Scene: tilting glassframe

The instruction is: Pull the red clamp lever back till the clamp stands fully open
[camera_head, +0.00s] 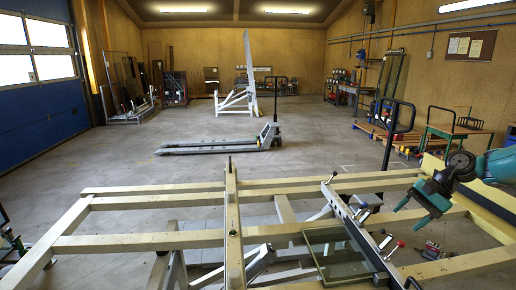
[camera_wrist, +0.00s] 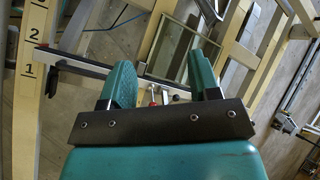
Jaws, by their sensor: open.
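The frame's dark rail (camera_head: 352,225) runs across the wooden bars at the right, with a glass pane (camera_head: 338,254) beside it. Near the rail is a small red knob (camera_head: 401,243), apparently the end of the red clamp lever; a paler knob stands close by. In the wrist view a red spot (camera_wrist: 152,104) shows low between my fingers. The clamp's own jaws are too small to judge. My teal gripper (camera_head: 408,218) is open and empty, above and to the right of the rail and apart from the knob. Its fingers also show in the wrist view (camera_wrist: 160,65).
Wooden frame bars (camera_head: 150,242) spread over the foreground. A small box-like item (camera_head: 432,250) lies right of the rail. A pallet truck (camera_head: 225,144) and a white stand (camera_head: 240,98) are farther back on open floor. A green table (camera_head: 452,132) stands at the right.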

